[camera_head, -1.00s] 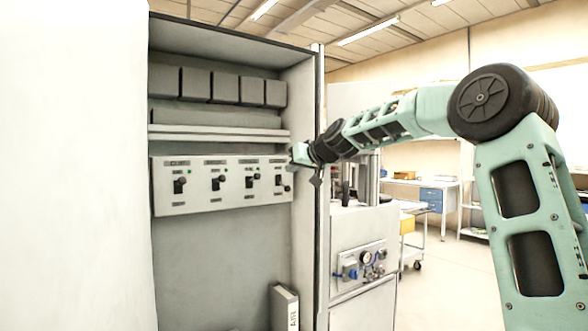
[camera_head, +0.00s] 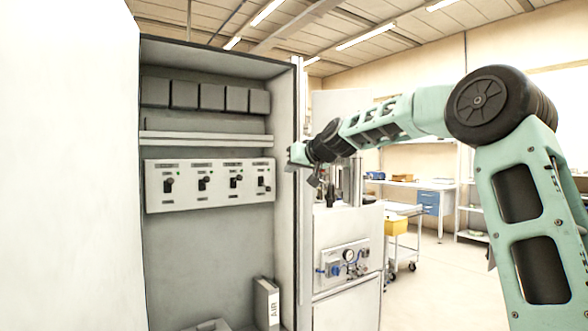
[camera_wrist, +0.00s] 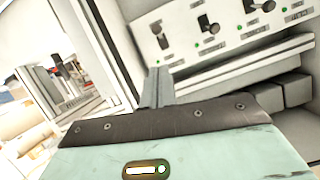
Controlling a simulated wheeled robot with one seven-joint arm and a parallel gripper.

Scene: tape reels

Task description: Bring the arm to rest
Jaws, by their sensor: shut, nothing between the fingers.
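My arm (camera_head: 385,122) reaches left from its big dark joint at the right of the head view. My gripper (camera_head: 291,155) is at the right edge of the open cabinet, near the right end of the switch panel. In the wrist view the gripper fingers (camera_wrist: 157,87) are together with nothing between them. They point toward the cabinet's side wall edge, and the switch panel (camera_wrist: 205,30) lies beyond them. I see no contact between fingers and panel.
The open grey cabinet (camera_head: 205,255) holds the panel (camera_head: 208,186) with several toggle switches and a binder (camera_head: 266,302) marked AIR. A gauge unit (camera_head: 345,264) stands right of it.

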